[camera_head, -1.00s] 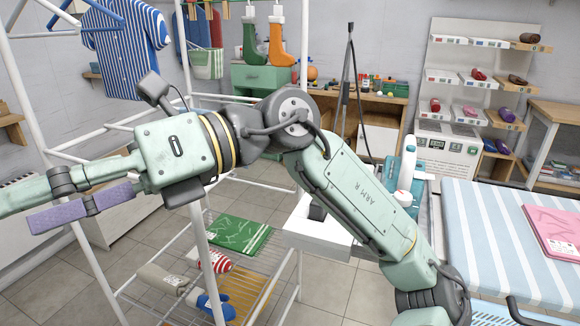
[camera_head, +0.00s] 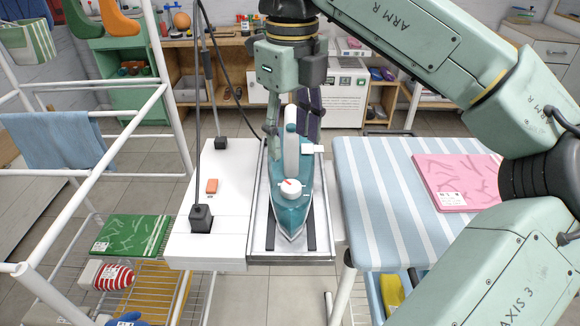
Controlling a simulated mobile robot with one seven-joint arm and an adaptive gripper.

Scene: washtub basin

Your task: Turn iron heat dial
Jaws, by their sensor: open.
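A teal and white iron (camera_head: 294,212) lies in a metal tray (camera_head: 262,257) on a white stand, its tip toward me. Its heat dial (camera_head: 290,189) is a round white knob with a red mark, on top near the front. My gripper (camera_head: 292,112) hangs down behind the iron's white handle, at the iron's far end. It is open, with its fingers partly hidden by the handle. It is apart from the dial; I cannot tell whether it touches the handle.
A striped ironing board (camera_head: 385,225) with a pink folded cloth (camera_head: 455,182) stands at right. A white drying rack (camera_head: 70,200) fills the left.

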